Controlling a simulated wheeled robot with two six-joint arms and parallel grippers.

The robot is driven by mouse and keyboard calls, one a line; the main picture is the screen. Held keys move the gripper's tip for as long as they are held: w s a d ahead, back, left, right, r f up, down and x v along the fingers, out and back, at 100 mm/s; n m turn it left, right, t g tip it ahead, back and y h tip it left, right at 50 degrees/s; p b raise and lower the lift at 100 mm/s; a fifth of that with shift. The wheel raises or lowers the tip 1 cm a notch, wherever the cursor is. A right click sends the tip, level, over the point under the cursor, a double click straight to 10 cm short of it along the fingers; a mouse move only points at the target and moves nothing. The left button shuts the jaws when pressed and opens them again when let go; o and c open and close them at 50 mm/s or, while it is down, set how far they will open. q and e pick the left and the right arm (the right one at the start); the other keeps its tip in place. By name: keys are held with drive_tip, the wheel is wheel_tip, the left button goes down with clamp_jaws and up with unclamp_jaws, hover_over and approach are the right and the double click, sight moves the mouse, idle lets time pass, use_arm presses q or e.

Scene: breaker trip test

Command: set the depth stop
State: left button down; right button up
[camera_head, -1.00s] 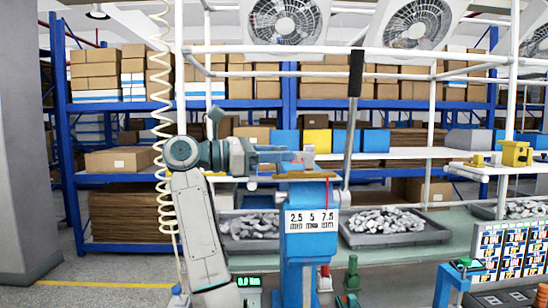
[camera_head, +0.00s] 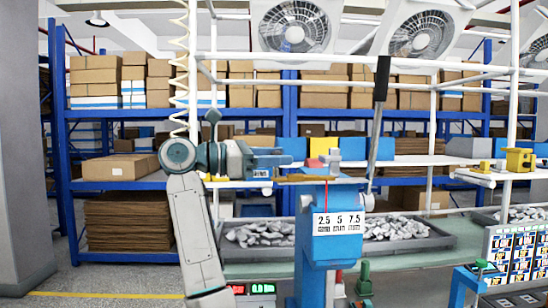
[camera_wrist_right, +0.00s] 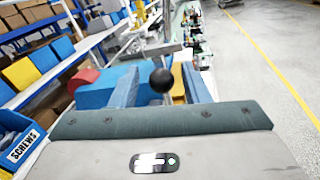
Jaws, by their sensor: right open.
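A blue press (camera_head: 335,248) stands at the bench, with a white scale plate (camera_head: 338,223) marked 2.5, 5 and 7.5 mm on its front. A long lever with a black grip (camera_head: 382,78) rises on its right side. My right gripper (camera_head: 280,166) is left of the press head, pointing right towards it, open. In the right wrist view its two blue fingers (camera_wrist_right: 162,88) are apart. A black ball knob (camera_wrist_right: 162,80) appears between them; I cannot tell how far beyond the fingertips it is. I cannot make out the depth stop for certain. My left gripper is not in view.
Grey trays of metal parts (camera_head: 262,232) lie on the bench behind the press. A lit digital display (camera_head: 252,289) is low, left of the press. A panel of breakers (camera_head: 515,255) stands at the right. A blue bin marked SCREWS (camera_wrist_right: 20,142) shows in the wrist view.

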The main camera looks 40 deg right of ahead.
drive_tip(key=shift+a, duration=0.25)
use_arm(q)
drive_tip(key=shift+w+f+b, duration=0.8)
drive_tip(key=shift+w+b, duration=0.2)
drive_tip(key=shift+b, duration=0.25)
use_arm(e)
drive_tip(key=v, duration=1)
drive_tip(key=shift+w+a, duration=0.15)
drive_tip(key=shift+w, duration=0.05)
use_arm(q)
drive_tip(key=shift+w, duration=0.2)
